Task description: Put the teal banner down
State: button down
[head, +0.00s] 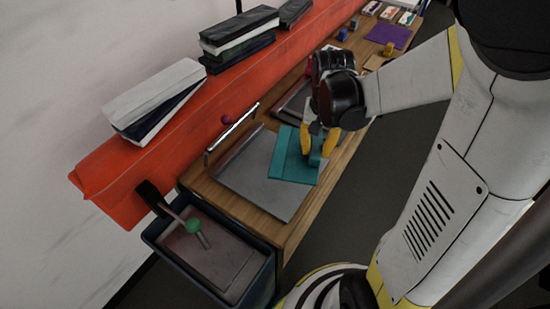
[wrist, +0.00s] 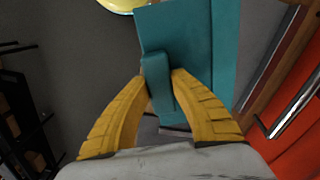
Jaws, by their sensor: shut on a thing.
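The teal banner (head: 293,165) is a flat teal panel with a raised grip block. It is over the right part of a grey flat plate (head: 250,178) on the wooden bench; I cannot tell whether it touches the plate. My gripper (head: 320,143) has yellow fingers and is shut on the grip block. In the wrist view, the fingertips of my gripper (wrist: 160,80) press the block from both sides, and the teal banner (wrist: 190,35) extends beyond them. Part of the banner is hidden behind my fingers in the head view.
A metal bar handle (head: 232,133) runs beside the plate. An orange-red shelf (head: 130,180) bears grey and black blocks (head: 155,95). A purple sheet (head: 389,36) lies farther back.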

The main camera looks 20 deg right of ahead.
aim_at(285, 148)
jog(key=w+a+f, duration=0.1)
jog(key=a+f, duration=0.1)
jog(key=w+a+f+b, duration=0.1)
jog(key=w+a, duration=0.1)
jog(key=w+a+f+b, duration=0.1)
jog(key=w+a+f, duration=0.1)
jog(key=shift+w+a+f, duration=0.25)
jog(key=shift+a+f, duration=0.05)
jog(key=shift+a, duration=0.05)
jog(key=shift+f+b, duration=1.1)
jog(key=shift+f, duration=0.75)
jog(key=shift+f, duration=0.1)
jog(key=shift+f, duration=0.15)
jog(key=c, duration=1.2)
grip_release()
jog(key=shift+c, duration=0.2)
